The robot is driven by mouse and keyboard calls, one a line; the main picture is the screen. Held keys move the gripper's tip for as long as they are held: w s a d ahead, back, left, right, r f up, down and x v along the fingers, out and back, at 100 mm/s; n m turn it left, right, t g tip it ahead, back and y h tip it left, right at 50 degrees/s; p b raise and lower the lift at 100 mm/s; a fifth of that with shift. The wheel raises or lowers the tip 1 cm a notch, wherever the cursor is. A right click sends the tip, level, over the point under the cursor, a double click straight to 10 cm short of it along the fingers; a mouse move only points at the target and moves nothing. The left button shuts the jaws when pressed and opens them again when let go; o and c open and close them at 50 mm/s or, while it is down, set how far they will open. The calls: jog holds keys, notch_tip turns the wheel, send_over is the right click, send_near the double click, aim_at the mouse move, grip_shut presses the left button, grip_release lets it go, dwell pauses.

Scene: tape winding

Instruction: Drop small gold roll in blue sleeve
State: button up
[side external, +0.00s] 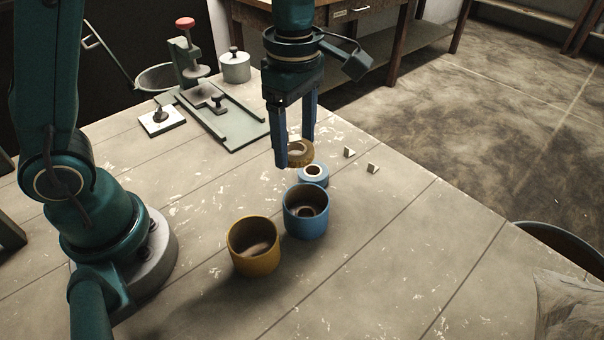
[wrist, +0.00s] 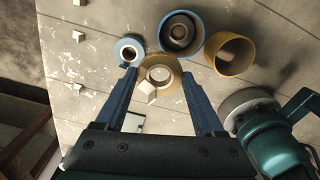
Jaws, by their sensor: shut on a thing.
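My gripper (side external: 296,153) is above the table, its two blue fingers shut on a small gold roll (side external: 299,152). In the wrist view the gold roll (wrist: 146,67) sits between the fingertips (wrist: 159,78). The blue sleeve (side external: 291,222) stands upright on the table, nearer the side camera than the held roll. It is open at the top and has a dark ring-shaped thing inside; I cannot tell what that is. The blue sleeve also shows in the wrist view (wrist: 196,46), beyond the fingertips.
A blue roll (side external: 313,181) lies on the table between the held roll and the blue sleeve. A yellow sleeve (side external: 252,265) stands left of the blue one. Small white blocks (side external: 373,168) lie to the right. A metal fixture (side external: 212,112) is at the back left.

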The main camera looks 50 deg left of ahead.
aim_at(307, 152)
jog(key=d, duration=0.1)
jog(key=s+d+m, duration=0.1)
jog(key=d, duration=0.1)
jog(key=s+d+m, duration=0.1)
jog(key=shift+d, duration=0.3)
jog(key=shift+f, duration=2.2)
jog(key=o, duration=1.3)
jog(key=shift+r, duration=0.1)
jog(key=shift+r, duration=2.85)
